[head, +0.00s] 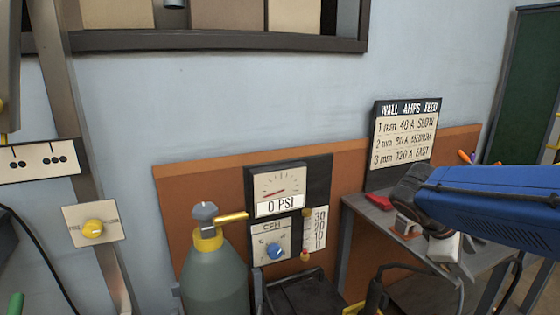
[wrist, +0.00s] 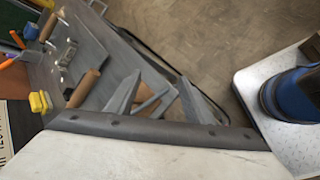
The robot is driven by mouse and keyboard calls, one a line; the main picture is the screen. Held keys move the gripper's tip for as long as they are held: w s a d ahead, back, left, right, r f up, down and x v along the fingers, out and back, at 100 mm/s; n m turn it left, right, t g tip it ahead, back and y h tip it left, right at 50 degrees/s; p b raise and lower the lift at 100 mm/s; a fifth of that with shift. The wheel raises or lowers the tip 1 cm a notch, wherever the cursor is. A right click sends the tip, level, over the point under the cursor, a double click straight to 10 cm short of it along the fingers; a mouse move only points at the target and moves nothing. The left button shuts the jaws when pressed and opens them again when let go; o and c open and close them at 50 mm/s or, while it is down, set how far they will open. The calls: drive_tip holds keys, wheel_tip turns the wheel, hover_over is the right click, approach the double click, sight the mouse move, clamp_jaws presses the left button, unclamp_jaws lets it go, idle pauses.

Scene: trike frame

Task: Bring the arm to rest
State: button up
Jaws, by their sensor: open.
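My blue arm (head: 490,205) reaches in from the right edge of the head view, above the small grey table (head: 350,203). Its dark wrist is bent down, close to the wall chart. In the wrist view my gripper (wrist: 159,76) shows two grey, pointed fingers spread apart. Nothing is held between them. A brown patch shows behind the gap, and I cannot tell what it is. The head view does not show the fingers clearly.
Wood-handled tools (wrist: 85,88) and a yellow object (wrist: 40,102) lie on the table near the gripper. The amps chart (head: 404,135) stands behind my wrist. A gas cylinder (head: 212,280) and gauge panel (head: 279,192) stand left. Floor (wrist: 210,40) shows beyond the table edge.

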drive_tip(key=s+a+f+m+t+y, duration=0.1)
drive_tip(key=s+a+f+m+y, duration=0.2)
drive_tip(key=s+a+m+y, duration=0.1)
drive_tip(key=s+a+f+m+t+y, duration=0.2)
drive_tip(key=s+a+m, duration=0.4)
drive_tip(key=a, duration=0.3)
drive_tip(key=shift+s+f+y, duration=0.3)
drive_tip(key=shift+f+y, duration=0.2)
drive_tip(key=shift+y, duration=0.6)
